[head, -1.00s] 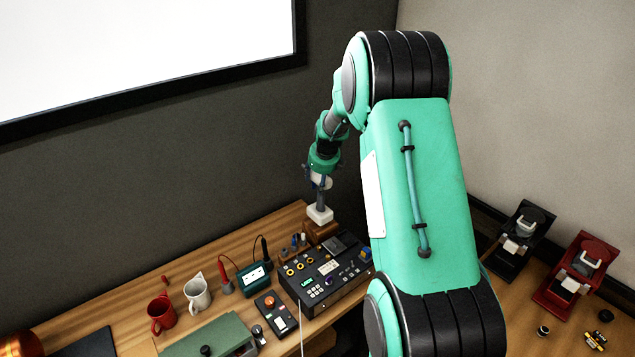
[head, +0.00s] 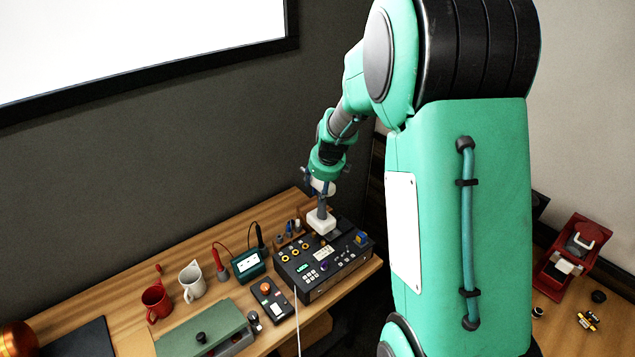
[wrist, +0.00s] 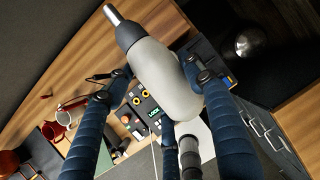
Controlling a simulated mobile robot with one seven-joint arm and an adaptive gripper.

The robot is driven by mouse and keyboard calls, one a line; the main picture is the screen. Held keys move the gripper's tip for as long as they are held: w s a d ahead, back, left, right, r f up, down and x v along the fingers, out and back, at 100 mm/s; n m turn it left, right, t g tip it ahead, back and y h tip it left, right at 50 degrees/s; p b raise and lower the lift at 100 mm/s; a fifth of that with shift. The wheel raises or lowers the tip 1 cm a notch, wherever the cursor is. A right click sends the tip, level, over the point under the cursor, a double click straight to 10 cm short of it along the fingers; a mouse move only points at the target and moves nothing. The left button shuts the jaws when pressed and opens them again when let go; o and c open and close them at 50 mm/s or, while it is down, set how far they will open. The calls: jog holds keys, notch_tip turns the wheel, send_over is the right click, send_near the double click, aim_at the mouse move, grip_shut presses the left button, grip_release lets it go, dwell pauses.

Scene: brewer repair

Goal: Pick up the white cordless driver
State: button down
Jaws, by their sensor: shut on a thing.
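The white cordless driver (head: 321,223) is upright in the head view, with a pale body on top, a grey handle and a white block base at the bottom. My gripper (head: 321,186) is shut around its upper body. In the wrist view, my gripper's dark blue fingers (wrist: 155,88) lie on both sides of the driver's pale rounded body (wrist: 165,80), whose metal nose points to the upper left. The driver's base appears over the rear of the black console; I cannot tell how much gap there is below it.
The black console (head: 325,270) with buttons and yellow rings is below the driver. To its left are a teal meter (head: 249,266), a handheld box (head: 272,299), a white mug (head: 192,281), a red mug (head: 156,302) and a green case (head: 205,330). A dark wall stands behind.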

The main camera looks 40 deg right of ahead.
jog(key=shift+s+a+r, duration=0.2)
jog(key=shift+s+a, duration=0.05)
jog(key=shift+s, duration=0.25)
